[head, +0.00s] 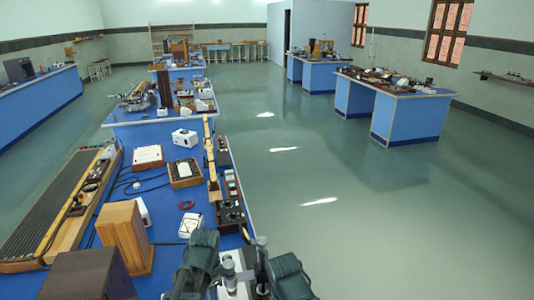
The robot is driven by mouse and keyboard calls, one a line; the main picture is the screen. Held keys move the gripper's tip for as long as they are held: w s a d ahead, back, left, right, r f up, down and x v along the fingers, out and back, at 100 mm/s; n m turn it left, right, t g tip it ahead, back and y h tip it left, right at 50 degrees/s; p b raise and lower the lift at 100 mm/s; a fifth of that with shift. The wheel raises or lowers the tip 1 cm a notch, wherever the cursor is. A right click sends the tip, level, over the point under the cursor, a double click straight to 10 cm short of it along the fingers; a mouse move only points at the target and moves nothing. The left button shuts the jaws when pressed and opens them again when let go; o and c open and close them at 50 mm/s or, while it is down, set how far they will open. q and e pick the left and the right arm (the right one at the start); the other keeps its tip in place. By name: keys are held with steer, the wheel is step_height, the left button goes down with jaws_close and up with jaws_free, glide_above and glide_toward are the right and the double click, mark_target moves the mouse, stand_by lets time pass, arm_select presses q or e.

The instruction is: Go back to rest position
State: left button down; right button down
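Neither of my grippers can be made out in the head view; no fingers or fingertips show. Two dark green shapes stand at the bottom edge, a left one (200,262) and a right one (288,276). Grey metal parts (228,272) show between them. I cannot tell whether these are my own arm links or an instrument, as the frame cuts them off.
A blue bench (158,208) at the left carries a long wooden-edged apparatus (50,205), a wooden block (124,236), white boxes and cables. More blue benches stand behind and at the right (412,118). The green floor (350,220) at the right is clear.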

arm_select(q)
steer(key=s+d+n, duration=0.6)
steer(key=s+d, duration=0.2)
steer(key=d, duration=0.2)
steer(key=shift+y, duration=0.3)
steer(key=shift+d, duration=0.1)
stand_by(0.3)
